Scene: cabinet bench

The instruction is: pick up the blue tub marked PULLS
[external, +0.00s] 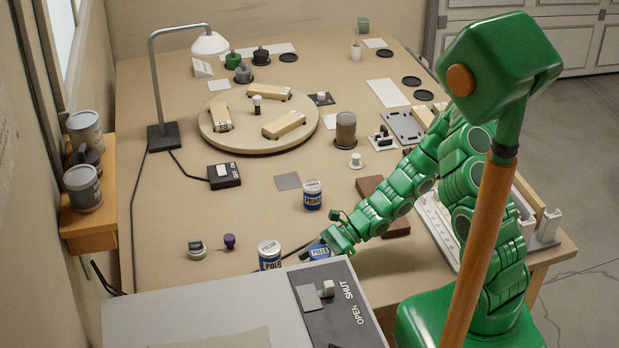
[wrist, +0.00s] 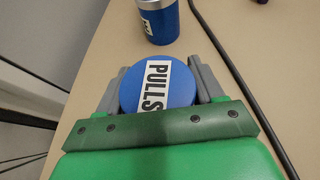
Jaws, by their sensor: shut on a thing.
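The blue tub marked PULLS (wrist: 158,88) is between the two grey fingers of my gripper (wrist: 158,84) in the wrist view. Its round blue lid carries a white label with black letters, and the fingers are shut on its sides. In the external view the PULLS tub (external: 320,252) shows at the end of my green arm, at the front of the bench. My gripper (external: 322,246) covers part of it there, and the grey cabinet hides its lower part. I cannot tell whether it touches the bench.
A similar blue tub (external: 269,254) with a silver lid stands just left of it, and another blue tub (external: 312,195) stands behind. The grey cabinet (external: 215,305) with an OPEN/SHUT switch is close in front. A black cable (wrist: 235,75) runs beside my gripper.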

